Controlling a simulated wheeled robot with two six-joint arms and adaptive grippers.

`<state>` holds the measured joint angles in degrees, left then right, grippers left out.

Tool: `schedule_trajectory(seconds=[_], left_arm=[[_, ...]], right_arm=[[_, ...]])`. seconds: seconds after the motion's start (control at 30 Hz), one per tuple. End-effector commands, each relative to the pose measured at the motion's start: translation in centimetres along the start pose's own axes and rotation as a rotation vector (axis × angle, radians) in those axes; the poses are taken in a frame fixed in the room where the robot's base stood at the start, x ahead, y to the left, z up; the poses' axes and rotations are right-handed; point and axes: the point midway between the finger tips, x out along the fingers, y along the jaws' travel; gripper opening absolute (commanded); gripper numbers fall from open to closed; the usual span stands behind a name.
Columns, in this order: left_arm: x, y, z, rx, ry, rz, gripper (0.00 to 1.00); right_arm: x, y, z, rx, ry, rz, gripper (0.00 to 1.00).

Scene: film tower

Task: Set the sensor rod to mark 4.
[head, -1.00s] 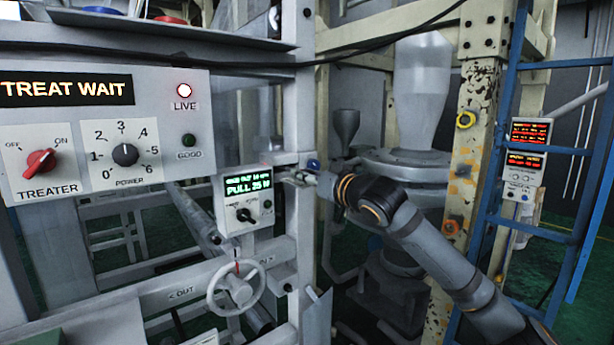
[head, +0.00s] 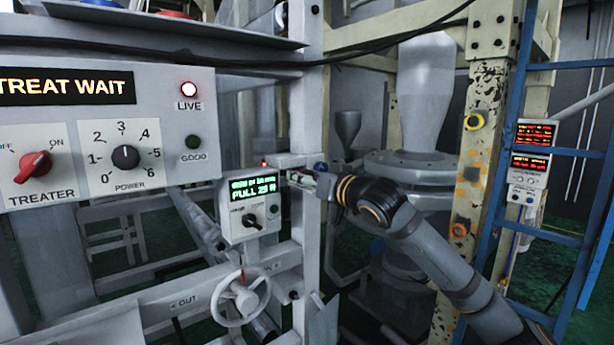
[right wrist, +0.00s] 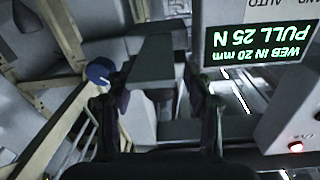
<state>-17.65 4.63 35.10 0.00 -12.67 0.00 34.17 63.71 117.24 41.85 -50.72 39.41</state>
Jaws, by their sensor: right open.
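My right gripper (head: 296,176) is at the upright post just right of the small display box (head: 250,208). In the right wrist view its two fingers (right wrist: 157,100) are open, with a grey block or bar (right wrist: 157,62) between or behind them. A blue knob (head: 320,168) is by the post; in the right wrist view the knob (right wrist: 98,72) lies just outside the left finger. I cannot make out which part is the sensor rod, and no mark numbers on it are legible. The display, upside down in the wrist view, reads WEB IN 20 mm, PULL 25 N. My left gripper is not in view.
The treater panel (head: 182,160) stands at the left, reading TREAT WAIT, with its LIVE lamp lit. A handwheel (head: 241,298) is below the display box. A red lamp (right wrist: 296,147) glows near the display. A blue ladder (head: 510,130) and yellowed post (head: 484,120) stand at the right.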

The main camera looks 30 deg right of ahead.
Motion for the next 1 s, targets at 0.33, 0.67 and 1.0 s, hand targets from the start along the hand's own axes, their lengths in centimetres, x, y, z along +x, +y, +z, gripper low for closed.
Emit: schedule_trajectory(seconds=[0.33,0.67,1.0], left_arm=[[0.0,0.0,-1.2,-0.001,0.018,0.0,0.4],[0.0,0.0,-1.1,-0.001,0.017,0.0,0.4],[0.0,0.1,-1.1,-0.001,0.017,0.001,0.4]], right_arm=[[0.1,-0.8,-4.6,0.008,0.009,-0.004,0.52],[0.2,-1.5,-9.4,0.001,0.001,-0.002,0.52],[0.2,-1.6,-9.8,0.0,-0.002,0.0,0.52]])
